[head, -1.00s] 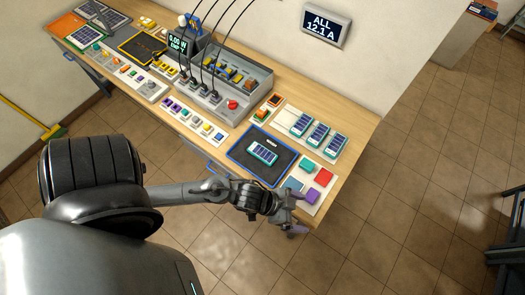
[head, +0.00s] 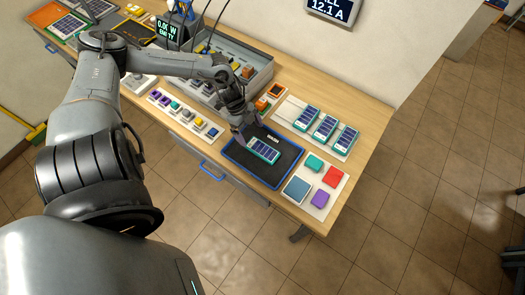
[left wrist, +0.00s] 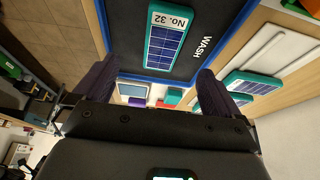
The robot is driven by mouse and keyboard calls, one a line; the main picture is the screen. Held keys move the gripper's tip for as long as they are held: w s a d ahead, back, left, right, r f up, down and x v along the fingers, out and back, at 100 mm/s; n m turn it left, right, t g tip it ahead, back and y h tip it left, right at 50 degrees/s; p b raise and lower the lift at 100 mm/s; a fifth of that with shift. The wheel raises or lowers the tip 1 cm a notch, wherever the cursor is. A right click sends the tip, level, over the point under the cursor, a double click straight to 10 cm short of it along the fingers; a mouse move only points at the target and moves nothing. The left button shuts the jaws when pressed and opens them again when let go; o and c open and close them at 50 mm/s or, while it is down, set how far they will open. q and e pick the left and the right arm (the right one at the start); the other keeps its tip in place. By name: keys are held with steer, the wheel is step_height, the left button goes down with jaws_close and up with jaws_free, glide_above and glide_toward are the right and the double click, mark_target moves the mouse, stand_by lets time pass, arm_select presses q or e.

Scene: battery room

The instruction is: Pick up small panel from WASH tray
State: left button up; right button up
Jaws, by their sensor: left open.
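A small solar panel (head: 263,150) with a teal frame and dark blue cells lies on the black WASH tray (head: 284,171), which has a blue rim. In the left wrist view the panel (left wrist: 164,40) carries a white label reading No. 32, and the word WASH shows on the tray (left wrist: 205,66) beside it. My left gripper (head: 245,135) is over the tray's left edge, close to the panel's left end. In the left wrist view its two fingers (left wrist: 154,88) are spread wide with nothing between them. My right gripper is not in view.
Three similar panels (head: 325,127) lie on a white rack right of the tray. A grey console (head: 240,75) with cables stands behind my left arm. A display (head: 330,8) hangs on the wall.

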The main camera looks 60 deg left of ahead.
mark_target(263, 150)
arm_select(q)
steer(key=x, duration=0.5)
steer(key=shift+d+r+b, duration=0.1)
steer(key=shift+d+b, duration=0.05)
steer(key=shift+b, duration=0.15)
steer(key=shift+w+x, duration=0.25)
steer(key=shift+x, duration=0.9)
steer(key=shift+w+x, duration=0.3)
steer(key=shift+x, duration=0.85)
steer(key=shift+d+f, duration=0.15)
steer(key=shift+f, duration=0.05)
steer(key=c, duration=1.2)
steer(key=shift+c, duration=0.2)
steer(key=shift+r, duration=0.2)
